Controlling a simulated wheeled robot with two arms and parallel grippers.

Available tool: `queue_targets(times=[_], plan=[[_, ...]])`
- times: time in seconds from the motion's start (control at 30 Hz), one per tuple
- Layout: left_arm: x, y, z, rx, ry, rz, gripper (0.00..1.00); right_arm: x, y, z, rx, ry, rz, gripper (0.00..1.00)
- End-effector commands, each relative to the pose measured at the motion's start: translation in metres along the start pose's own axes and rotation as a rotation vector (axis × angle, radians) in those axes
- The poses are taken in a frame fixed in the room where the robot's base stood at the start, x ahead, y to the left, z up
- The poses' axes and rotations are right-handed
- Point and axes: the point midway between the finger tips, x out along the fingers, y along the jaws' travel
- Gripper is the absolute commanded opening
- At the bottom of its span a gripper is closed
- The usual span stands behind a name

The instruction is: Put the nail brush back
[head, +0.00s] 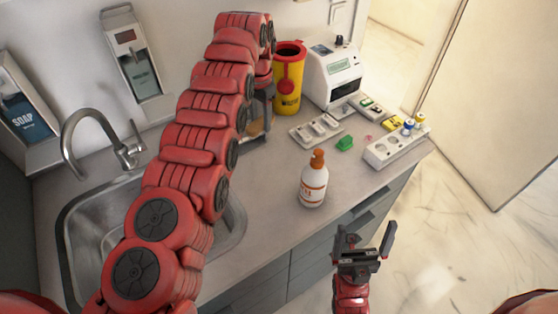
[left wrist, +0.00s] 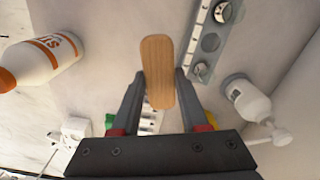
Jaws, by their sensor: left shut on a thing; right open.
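My left gripper (head: 258,104) hangs down over the back of the counter, past the sink. It is shut on the nail brush (left wrist: 157,70), a pale wooden block with rounded ends that stands up between the fingers in the left wrist view. In the head view part of the brush (head: 264,127) shows tan below the gripper, mostly hidden by my arm. Its bristles are not visible. My right gripper (head: 365,246) is open and empty, low in front of the counter.
An orange-capped white bottle (head: 314,180) stands near the counter's front. A yellow sharps bin (head: 288,80), a white device (head: 334,75), a white tray (head: 317,129) and a green block (head: 344,143) stand further right. A grey strip with metal rings (left wrist: 212,42) and a white pump bottle (left wrist: 245,98) are near the brush.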

Motion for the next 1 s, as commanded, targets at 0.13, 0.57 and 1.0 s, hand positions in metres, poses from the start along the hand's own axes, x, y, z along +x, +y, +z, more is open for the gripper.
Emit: queue_targets(times=[0.13,0.57,1.0], plan=[[0.003,0.002,0.0,0.018,-0.002,0.001,0.0,0.0,0.0,0.0,0.0,0.0,0.0,1.0],[0.004,0.011,-0.006,0.076,0.0,0.001,0.0,0.0,0.0,0.0,0.0,0.0,0.0,1.0],[0.009,0.028,-0.014,0.166,-0.003,0.003,0.0,0.0,0.0,0.0,0.0,0.0,0.0,1.0]])
